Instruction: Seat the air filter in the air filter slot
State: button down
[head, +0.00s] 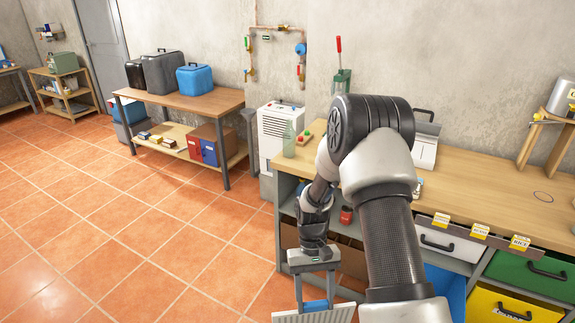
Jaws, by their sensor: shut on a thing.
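My gripper (315,298) hangs low at the bottom centre, fingers pointing down. It is shut on the air filter (308,317), a pale ribbed panel with a blue part between the fingers. The filter's lower part is cut off by the picture's bottom edge. It is held in front of the workbench, over the tiled floor. A white dehumidifier-like unit (271,146) with a dark front grille stands against the wall, left of the workbench. I cannot make out the air filter slot for certain.
The wooden workbench (470,205) with coloured drawers below fills the right side; a green bottle (289,140) stands near its left end. A shelf table (203,104) with cases stands along the wall to the left. The tiled floor (130,240) at left is clear.

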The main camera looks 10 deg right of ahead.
aim_at(279, 138)
jog(key=i+j+z, duration=0.15)
jog(key=i+j, duration=0.15)
jog(key=j, duration=0.15)
jog(key=i+j+z, duration=0.1)
jog(key=i+j, duration=0.15)
jog(key=j, duration=0.2)
jog(key=i+j+z, duration=0.3)
jog(key=i+j, duration=0.45)
jog(key=i+j+z, duration=0.15)
jog(key=i+j, duration=0.6)
jog(key=k+j, duration=0.05)
jog(key=j, duration=0.05)
